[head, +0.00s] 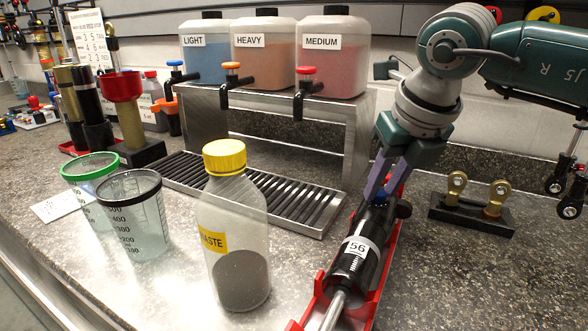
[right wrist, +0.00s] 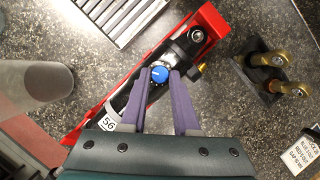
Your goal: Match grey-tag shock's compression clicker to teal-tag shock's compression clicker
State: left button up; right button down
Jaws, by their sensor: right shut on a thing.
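A black shock (head: 352,262) with a white label reading 56 lies in a red cradle (head: 312,308) at the front middle; it also shows in the right wrist view (right wrist: 130,106). I cannot make out a grey or teal tag on it. A blue knob (right wrist: 159,75) sits on its upper end. My right gripper (right wrist: 160,78) reaches down over that end, its purple fingers shut on either side of the blue knob. In the head view the right gripper (head: 385,190) partly hides the knob. My left gripper is out of view.
A yellow-capped waste bottle (head: 240,283) stands left of the cradle, beside two measuring cups (head: 137,222). A drip grate (head: 318,215) and jugs marked light (head: 205,60), heavy and medium stand behind. A black block with gold eyelets (head: 470,222) is at right.

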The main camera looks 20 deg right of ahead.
dwell(0.3)
jog(key=shift+d+f+n+y+b, duration=0.15)
jog(key=shift+n+y+b, duration=0.35)
jog(key=shift+n+b, duration=0.55)
jog(key=n+y+b, duration=0.1)
jog(key=n, duration=0.1)
jog(key=shift+d+n+b, duration=0.1)
jog(key=shift+n+b, duration=0.25)
jog(key=n+y+b, duration=0.1)
jog(key=n, duration=0.1)
jog(key=shift+w+d+n+g, duration=0.1)
jog(key=shift+n+g, duration=0.2)
jog(key=shift+n, duration=0.1)
jog(key=n+b, duration=0.1)
jog(key=n, duration=0.1)
jog(key=shift+w+d+n+g+y+b, duration=0.1)
jog(key=shift+n+g+y+b, duration=0.2)
jog(key=shift+n+y+b, duration=0.1)
jog(key=shift+r+n, duration=0.2)
jog(key=shift+n, duration=0.4)
jog(key=c, duration=0.6)
grip_release()
jog(key=shift+c, duration=0.2)
